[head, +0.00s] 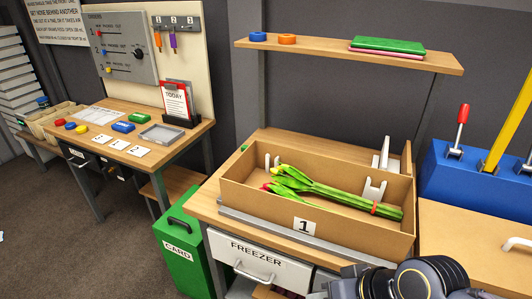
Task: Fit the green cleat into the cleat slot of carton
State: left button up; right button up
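The carton (350,239) is an open cardboard box labelled 1, standing on the wooden bench. A bunch of tulips (340,195) lies in it, with red and yellow heads to the left and a red band around the stems at the right. White forked pieces show inside at the left (275,161) and by the stems (374,190); I cannot tell which is the cleat slot. A small green piece (244,148), perhaps the green cleat, shows at the carton's back left corner, partly hidden. Neither gripper is in view.
My dark arm links fill the bottom right. A white upright piece (384,155) stands behind the carton. A shelf (330,52) holds tape rolls and folders above. A blue box with levers (463,178) is at the right; a green card bin (180,255) is at the left.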

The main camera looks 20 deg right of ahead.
aim_at(382, 238)
jog(key=i+j+z, duration=0.25)
jog(key=z, duration=0.25)
jog(key=i+j+z, duration=0.15)
jog(key=j+z, duration=0.3)
jog(key=i+j+z, duration=0.15)
jog(key=j+z, duration=0.15)
jog(key=z, duration=0.2)
